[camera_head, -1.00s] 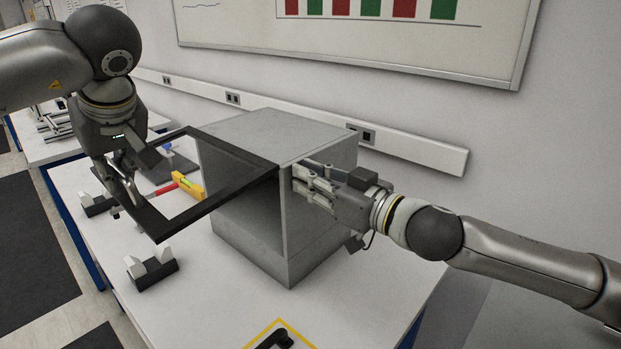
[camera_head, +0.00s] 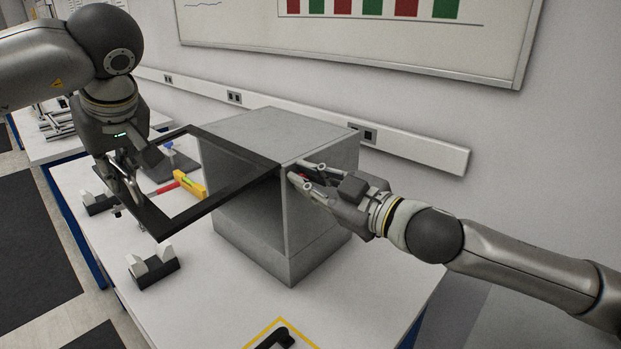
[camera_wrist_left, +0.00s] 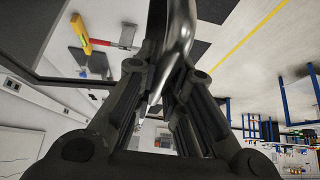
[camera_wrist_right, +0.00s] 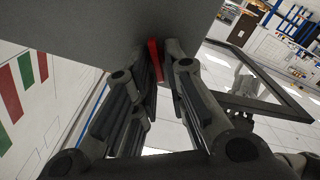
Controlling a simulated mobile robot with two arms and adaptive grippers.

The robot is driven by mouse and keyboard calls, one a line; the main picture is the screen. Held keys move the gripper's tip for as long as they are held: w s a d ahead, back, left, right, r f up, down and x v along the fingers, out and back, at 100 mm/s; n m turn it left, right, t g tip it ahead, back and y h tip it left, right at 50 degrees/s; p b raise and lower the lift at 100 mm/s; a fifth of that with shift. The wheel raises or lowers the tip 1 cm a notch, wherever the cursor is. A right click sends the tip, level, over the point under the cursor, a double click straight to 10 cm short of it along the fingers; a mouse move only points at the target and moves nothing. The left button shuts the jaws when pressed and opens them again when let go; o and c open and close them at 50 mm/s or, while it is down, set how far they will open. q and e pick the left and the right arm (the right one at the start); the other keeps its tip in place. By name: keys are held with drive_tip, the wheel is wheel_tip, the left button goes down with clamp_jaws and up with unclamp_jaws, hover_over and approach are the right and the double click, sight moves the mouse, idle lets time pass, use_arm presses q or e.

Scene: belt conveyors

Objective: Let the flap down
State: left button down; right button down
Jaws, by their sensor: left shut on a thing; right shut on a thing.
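The flap (camera_head: 215,205), a black frame with a clear window, is raised and juts out from the top front edge of the grey metal box (camera_head: 270,125). My left gripper (camera_head: 128,188) is at the flap's outer edge. In the left wrist view its fingers are shut on a curved metal handle (camera_wrist_left: 180,35). My right gripper (camera_head: 297,173) is at the box's right side, near the top front corner. In the right wrist view its fingers are shut on a red part (camera_wrist_right: 153,60) against the box wall.
A red and yellow tool (camera_head: 188,184) lies on the white table (camera_head: 200,290) beneath the flap. Black blocks with white tops (camera_head: 153,268) stand at the table's left. A black handle-like item (camera_head: 272,338) lies in a yellow outline in front. A wall rail runs behind.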

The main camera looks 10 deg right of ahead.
drive_tip(key=shift+s+a+f+n, duration=0.1)
drive_tip(key=shift+f+n, duration=0.1)
drive_tip(key=shift+n, duration=2)
drive_tip(key=shift+a+f+n, duration=0.1)
drive_tip(key=shift+f+n, duration=0.15)
drive_tip(key=shift+n, duration=1.95)
drive_tip(key=shift+s+f+n, duration=0.1)
drive_tip(key=shift+f+n, duration=0.1)
drive_tip(key=shift+n, duration=2)
drive_tip(key=c, duration=1.6)
unclamp_jaws()
drive_tip(key=shift+c, duration=0.2)
